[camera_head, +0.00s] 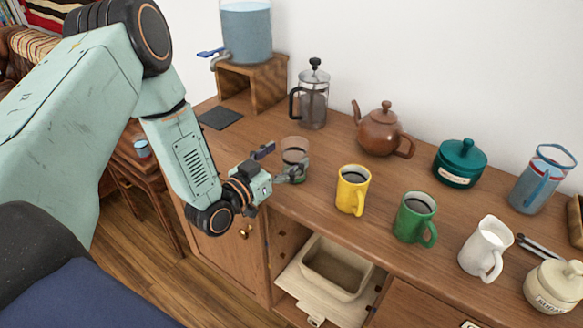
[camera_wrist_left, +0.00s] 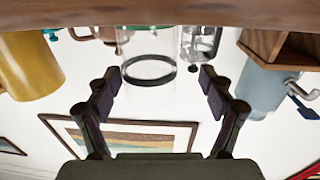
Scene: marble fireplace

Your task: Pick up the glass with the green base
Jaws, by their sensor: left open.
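The glass (camera_head: 294,151) stands upright on the wooden sideboard, left of the yellow mug; a little green shows at its base behind a finger. My left gripper (camera_head: 278,162) is open, level with the glass at its left front side, one finger to each side of its near side. In the left wrist view, which is upside down, the clear glass (camera_wrist_left: 148,54) with its dark rim ring shows ahead between the open fingers (camera_wrist_left: 158,88). The green base is at the top edge there. I cannot tell whether a finger touches the glass. My right gripper is not in view.
A yellow mug (camera_head: 352,190) stands close right of the glass, then a green mug (camera_head: 413,218) and a white pitcher (camera_head: 487,248). Behind are a French press (camera_head: 313,97), a brown teapot (camera_head: 380,131) and a teal pot (camera_head: 459,162).

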